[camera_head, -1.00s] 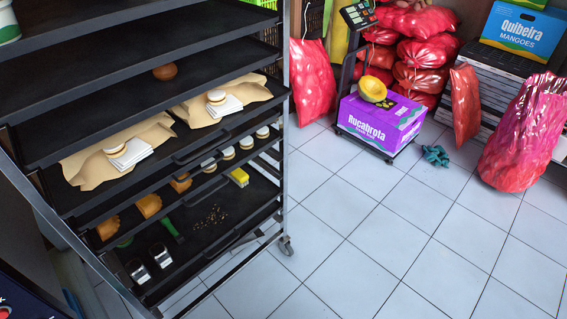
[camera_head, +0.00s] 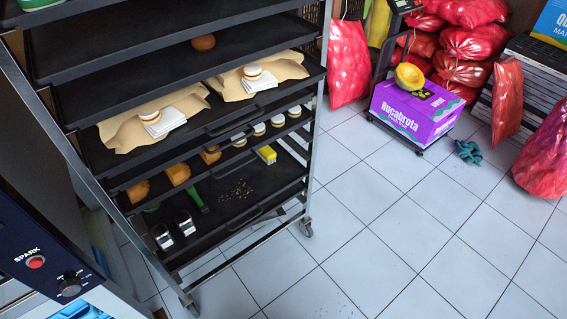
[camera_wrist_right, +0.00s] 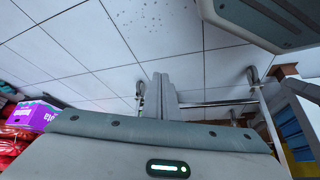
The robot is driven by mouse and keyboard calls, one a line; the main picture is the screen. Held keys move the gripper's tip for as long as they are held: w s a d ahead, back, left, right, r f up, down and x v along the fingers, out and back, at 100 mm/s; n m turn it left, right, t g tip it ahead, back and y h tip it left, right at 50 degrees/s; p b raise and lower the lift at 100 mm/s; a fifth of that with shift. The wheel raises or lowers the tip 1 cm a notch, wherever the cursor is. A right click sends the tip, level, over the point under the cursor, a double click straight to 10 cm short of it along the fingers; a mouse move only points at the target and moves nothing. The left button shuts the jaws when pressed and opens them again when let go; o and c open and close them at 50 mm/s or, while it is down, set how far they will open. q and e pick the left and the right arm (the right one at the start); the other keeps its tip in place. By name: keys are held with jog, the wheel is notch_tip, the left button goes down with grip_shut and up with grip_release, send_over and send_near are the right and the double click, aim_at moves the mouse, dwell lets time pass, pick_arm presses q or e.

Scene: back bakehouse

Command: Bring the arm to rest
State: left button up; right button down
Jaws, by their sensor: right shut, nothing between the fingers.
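My right gripper (camera_wrist_right: 163,98) shows in the right wrist view. Its two grey fingers are together in the middle of the picture, with nothing between them. They point out over the white tiled floor (camera_wrist_right: 95,50) and appear clear of any object. Neither gripper nor arm shows in the head view, and my left gripper is in neither view.
A black tray rack (camera_head: 313,130) stands at left, holding papers, jars and food. A blue-fronted machine (camera_head: 50,245) is at lower left. A purple box (camera_head: 410,118), red sacks (camera_head: 465,70) and a teal cloth (camera_head: 468,152) lie beyond.

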jog(key=s+f+t, duration=0.1)
jog(key=s+f, duration=0.2)
jog(key=f, duration=0.3)
jog(key=shift+s+a+f, duration=0.3)
jog(key=shift+a, duration=0.05)
dwell(0.8)
